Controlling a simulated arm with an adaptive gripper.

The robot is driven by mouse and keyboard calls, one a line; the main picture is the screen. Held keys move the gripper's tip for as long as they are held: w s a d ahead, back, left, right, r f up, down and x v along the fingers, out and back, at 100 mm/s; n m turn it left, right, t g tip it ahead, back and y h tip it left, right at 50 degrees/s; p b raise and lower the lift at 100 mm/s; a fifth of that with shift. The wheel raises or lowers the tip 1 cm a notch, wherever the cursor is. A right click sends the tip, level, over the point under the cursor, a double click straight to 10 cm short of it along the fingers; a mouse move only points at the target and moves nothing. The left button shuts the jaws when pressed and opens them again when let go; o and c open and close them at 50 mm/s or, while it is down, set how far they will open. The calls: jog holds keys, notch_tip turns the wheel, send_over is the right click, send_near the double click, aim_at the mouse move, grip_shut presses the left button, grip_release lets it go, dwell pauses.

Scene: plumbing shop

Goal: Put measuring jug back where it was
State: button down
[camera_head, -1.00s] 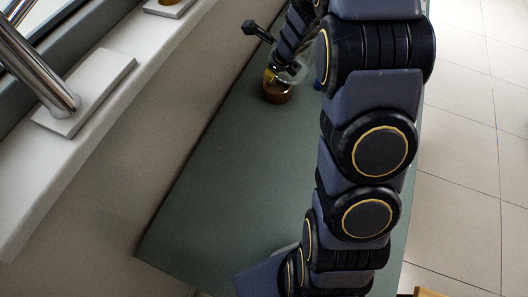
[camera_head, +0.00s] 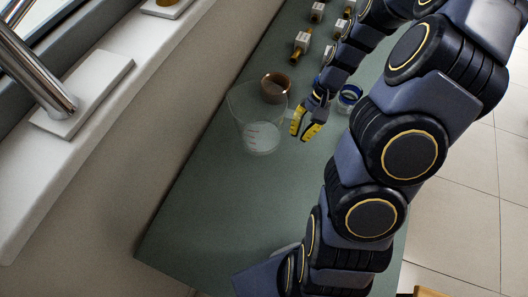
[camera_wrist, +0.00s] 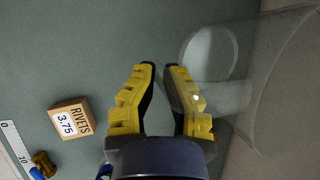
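The clear measuring jug (camera_head: 260,137) stands on the green bench top, near its wall side, with white graduation marks on it. It also shows at the right of the wrist view (camera_wrist: 248,97), its round base farther off than its wide rim. My gripper (camera_head: 303,130) is just right of the jug in the head view, with its yellow fingers pointing down. In the wrist view my gripper (camera_wrist: 160,67) has a clear gap between its fingertips and nothing in it. The right finger overlaps the jug's clear outline; I cannot tell whether they touch.
A brown ring-shaped item (camera_head: 275,89) is close behind the jug. A blue-and-white round item (camera_head: 348,97) is right of my gripper. Fittings (camera_head: 302,42) stand farther back. The wrist view shows a rivets box (camera_wrist: 72,118) and a ruler (camera_wrist: 14,148).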

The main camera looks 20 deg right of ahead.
jog(key=f, duration=0.8)
jog(key=shift+s+d, duration=0.15)
jog(key=shift+s, duration=0.2)
jog(key=c, duration=1.2)
grip_release()
jog(key=shift+o, duration=0.2)
